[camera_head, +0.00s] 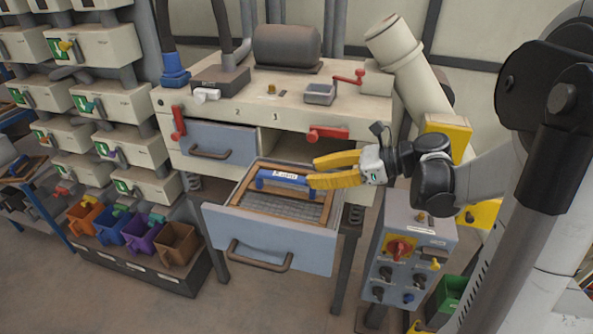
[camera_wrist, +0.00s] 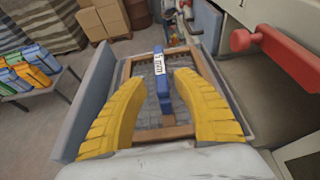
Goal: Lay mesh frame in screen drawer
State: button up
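The mesh frame is a wooden frame (camera_head: 321,208) with grey mesh and a blue handle (camera_head: 283,178) with a white label. It lies within the pulled-out screen drawer (camera_head: 270,239), which has a blue-grey front. I cannot tell if the frame is fully flat on the drawer bottom. My gripper (camera_head: 312,171) is open, its yellow fingers over the right end of the handle. In the wrist view, the handle (camera_wrist: 160,70) runs between the spread fingers (camera_wrist: 160,78) with gaps on both sides. Part of the frame's right side is hidden behind the fingers.
A closed blue-grey drawer (camera_head: 218,142) sits left of the open one. Red levers (camera_head: 327,133) stick out from the machine. A control box (camera_head: 410,255) stands right of the drawer. Coloured bins (camera_head: 143,237) line the floor at left. The floor before the drawer is clear.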

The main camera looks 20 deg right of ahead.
jog(key=shift+p+v, duration=0.35)
jog(key=shift+v, duration=1.8)
